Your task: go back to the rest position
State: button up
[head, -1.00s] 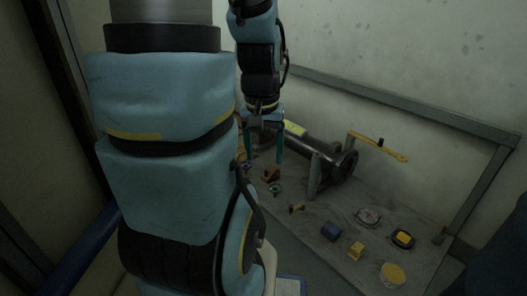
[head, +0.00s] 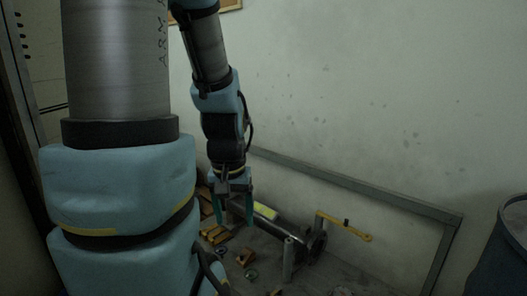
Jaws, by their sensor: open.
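My gripper (head: 233,212) hangs pointing down in the left middle of the head view, with its two teal fingers apart and nothing seen between them. It is in front of or above the left end of a dark pipe with a flange (head: 316,244); the exact gap cannot be told. A yellow lever handle (head: 345,227) stands over the pipe's right end. My large blue and grey arm links fill the left of the view and hide part of the table.
The grey table (head: 330,277) carries a grey post (head: 288,258) and several small yellow-brown pieces near the gripper. A grey rail (head: 350,183) runs along the pale wall (head: 350,90). A dark bin-like object (head: 503,250) stands at the right edge. Space above the table is clear.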

notch_tip(320, 180, up, 27)
jog(key=p, duration=2.4)
jog(key=shift+p, duration=0.35)
jog(key=shift+r, duration=0.1)
